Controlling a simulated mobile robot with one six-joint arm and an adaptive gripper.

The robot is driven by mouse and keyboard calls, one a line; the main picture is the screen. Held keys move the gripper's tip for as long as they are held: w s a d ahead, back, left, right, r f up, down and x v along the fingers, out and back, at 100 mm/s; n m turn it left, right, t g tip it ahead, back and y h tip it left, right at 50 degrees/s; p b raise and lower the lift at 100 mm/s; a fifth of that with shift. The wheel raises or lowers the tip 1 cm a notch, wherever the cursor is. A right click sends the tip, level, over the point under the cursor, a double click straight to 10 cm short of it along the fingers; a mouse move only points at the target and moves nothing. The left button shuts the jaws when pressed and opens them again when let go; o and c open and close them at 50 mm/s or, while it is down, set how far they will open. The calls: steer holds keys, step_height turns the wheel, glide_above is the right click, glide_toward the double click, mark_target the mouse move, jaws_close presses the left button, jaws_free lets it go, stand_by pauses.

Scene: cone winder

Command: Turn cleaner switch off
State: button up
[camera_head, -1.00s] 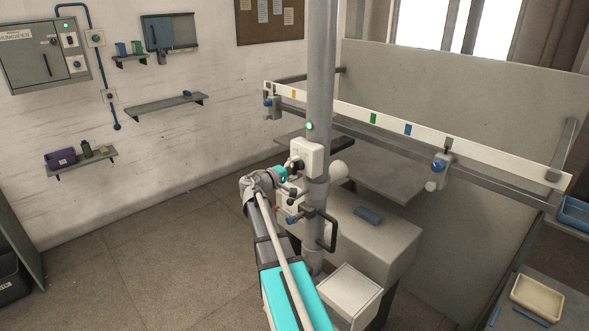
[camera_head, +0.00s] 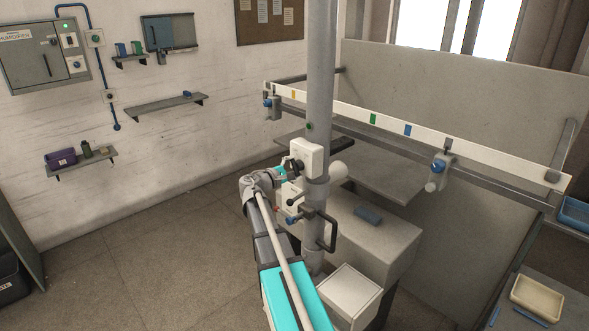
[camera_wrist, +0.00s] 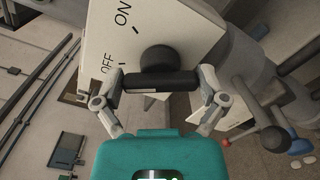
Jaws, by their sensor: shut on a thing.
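The cleaner switch is a white box (camera_head: 308,152) on the grey pole, with a black knob (camera_head: 294,165). In the wrist view its white plate (camera_wrist: 175,25) carries the words ON and OFF and looks tilted. The knob's black bar (camera_wrist: 160,83) lies across the picture below its round hub (camera_wrist: 167,60), with its left end near the OFF side. My gripper (camera_wrist: 160,80) is shut on this bar, one finger at each end. In the head view my gripper (camera_head: 284,172) is at the knob, its fingers small and partly hidden.
A green lamp (camera_head: 309,126) on the pole above the switch looks dark. Below the switch are a small lever (camera_head: 293,220) and a dark loop handle (camera_head: 328,232), close to my arm. A white rail (camera_head: 430,140) runs behind the pole. Floor to the left is clear.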

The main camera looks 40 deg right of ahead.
stand_by(0.3)
steer(key=o, duration=0.8)
steer(key=shift+s+a, duration=0.15)
steer(key=shift+a, duration=1.85)
steer(key=shift+s+a, duration=0.15)
steer(key=shift+a, duration=1.8)
steer(key=shift+s+a, duration=0.15)
steer(key=shift+a, duration=1.85)
